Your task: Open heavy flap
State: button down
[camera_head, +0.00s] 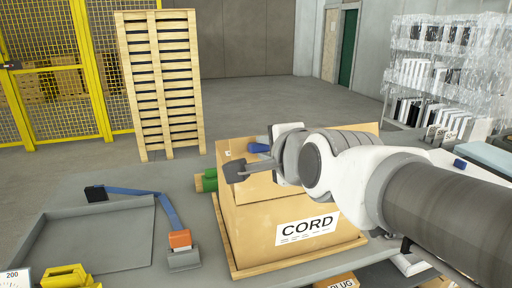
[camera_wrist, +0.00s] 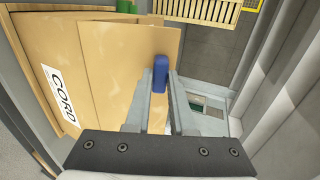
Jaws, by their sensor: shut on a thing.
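A cardboard box marked CORD (camera_head: 270,222) stands on the grey table, and its label also shows in the wrist view (camera_wrist: 60,95). A plain tan flap (camera_wrist: 112,68) stretches across the wrist view beside the label; how far it is raised is unclear. A blue handle (camera_wrist: 160,74) sits at the flap's right edge, and some blue also shows at the box top in the head view (camera_head: 258,147). My gripper (camera_wrist: 160,84) is shut on the blue handle, its fingers on either side. In the head view my wrist hides part of the box top.
A grey tray (camera_head: 95,235), a blue-armed tool (camera_head: 165,205) and yellow parts (camera_head: 68,277) lie on the table to the left. A green cylinder (camera_head: 207,181) lies close beside the box. Pallets (camera_head: 162,85) and a yellow fence stand behind.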

jog(key=shift+f, duration=0.35)
jog(key=c, duration=0.8)
grip_release()
jog(key=shift+o, duration=0.2)
jog(key=shift+r, duration=0.15)
jog(key=shift+s+r, duration=0.1)
jog(key=shift+s+r, duration=0.15)
jog(key=shift+s, duration=0.05)
jog(key=p+v, duration=0.3)
jog(key=v, duration=1.3)
jog(key=shift+s+d+p, duration=0.2)
jog(key=shift+s+p, duration=0.2)
